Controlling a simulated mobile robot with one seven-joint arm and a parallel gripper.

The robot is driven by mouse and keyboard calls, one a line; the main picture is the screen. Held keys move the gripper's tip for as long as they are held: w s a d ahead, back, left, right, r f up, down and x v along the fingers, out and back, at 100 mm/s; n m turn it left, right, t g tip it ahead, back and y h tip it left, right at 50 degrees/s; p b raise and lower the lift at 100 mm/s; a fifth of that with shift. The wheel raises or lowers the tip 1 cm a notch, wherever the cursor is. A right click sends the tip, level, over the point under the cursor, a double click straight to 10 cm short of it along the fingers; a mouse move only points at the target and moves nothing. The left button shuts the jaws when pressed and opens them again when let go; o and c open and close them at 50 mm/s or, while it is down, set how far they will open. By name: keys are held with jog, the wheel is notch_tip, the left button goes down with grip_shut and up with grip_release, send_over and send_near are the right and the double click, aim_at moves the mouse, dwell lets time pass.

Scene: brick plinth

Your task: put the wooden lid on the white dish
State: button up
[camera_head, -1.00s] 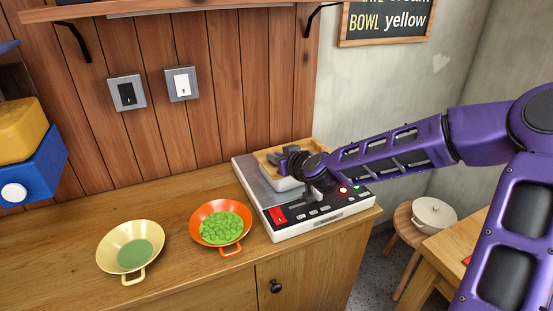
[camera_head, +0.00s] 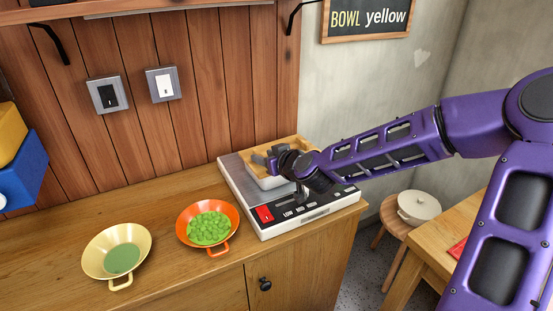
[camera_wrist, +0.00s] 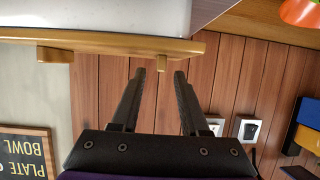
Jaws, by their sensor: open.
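The white dish (camera_head: 268,183) stands on the white appliance on the counter. The wooden lid (camera_head: 290,143) lies on top of it, partly hidden behind my gripper (camera_head: 266,158). In the wrist view, which is upside down, the lid (camera_wrist: 110,42) shows edge-on against the white dish (camera_wrist: 100,14), with two small wooden blocks standing out from it. My gripper (camera_wrist: 160,73) is open. Its fingertips lie near one block, on either side of it in the picture, with no visible grip. Whether the lid sits fully square on the dish is hard to tell.
The appliance (camera_head: 310,213) has a red switch and buttons. An orange pan (camera_head: 228,238) with green pieces and a yellow pan (camera_head: 140,240) stand left on the counter. The front left counter is clear.

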jog(key=p+v, duration=0.2)
jog(key=v, duration=0.7)
jog(key=shift+s+r, duration=0.2)
jog(key=shift+s, duration=0.05)
jog(key=shift+w+d+f, duration=0.1)
jog(key=shift+d, duration=0.1)
